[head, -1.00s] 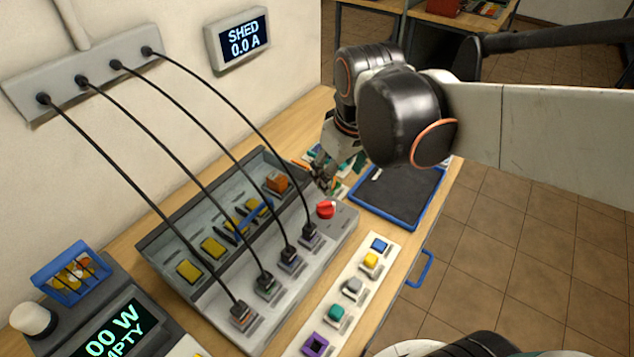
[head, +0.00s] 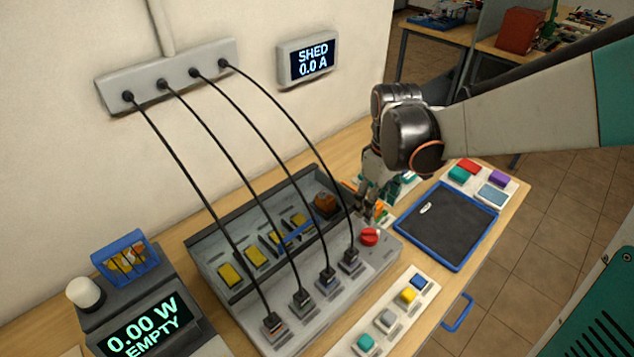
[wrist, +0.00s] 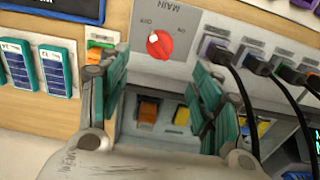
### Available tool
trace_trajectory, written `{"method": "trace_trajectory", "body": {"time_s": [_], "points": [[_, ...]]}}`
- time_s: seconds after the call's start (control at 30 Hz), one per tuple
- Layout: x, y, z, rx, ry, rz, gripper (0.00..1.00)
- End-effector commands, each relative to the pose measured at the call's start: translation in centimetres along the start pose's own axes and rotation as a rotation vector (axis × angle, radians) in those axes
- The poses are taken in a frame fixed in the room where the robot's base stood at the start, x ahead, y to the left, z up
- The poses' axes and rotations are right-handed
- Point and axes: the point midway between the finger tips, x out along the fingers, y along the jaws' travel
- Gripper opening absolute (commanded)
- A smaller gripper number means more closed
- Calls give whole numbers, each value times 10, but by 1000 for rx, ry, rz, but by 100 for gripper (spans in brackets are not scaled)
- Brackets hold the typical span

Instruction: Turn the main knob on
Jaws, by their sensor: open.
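The red main knob (head: 369,237) sits at the right end of the grey panel (head: 392,248). In the wrist view the knob (wrist: 160,46) shows a white mark at its upper left, on the side of the OFF label. MAIN and ON are printed beside it, upside down. My gripper (head: 368,213) is just behind and above the knob in the head view. In the wrist view my gripper (wrist: 160,60) is open, its two green-padded fingers apart to left and right of the knob's line. Nothing is between them, and I see no contact with the knob.
Black cables run from the wall strip (head: 170,78) to plugs left of the knob. A blue-rimmed tray (head: 431,264) stands at right. The wall display (head: 308,60) reads SHED 0.0 A.

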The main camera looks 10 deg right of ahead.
Motion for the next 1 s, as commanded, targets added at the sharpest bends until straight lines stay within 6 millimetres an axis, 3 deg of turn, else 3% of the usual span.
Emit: {"method": "trace_trajectory", "body": {"time_s": [0.2, 0.5, 0.7, 1.0], "points": [[48, 0, -1, 0, 1, 0, 59], [94, 0, -1, 1, 1, 1, 59], [106, 0, 0, 1, 1, 1, 59], [106, 0, 0, 1, 1, 1, 56]]}}
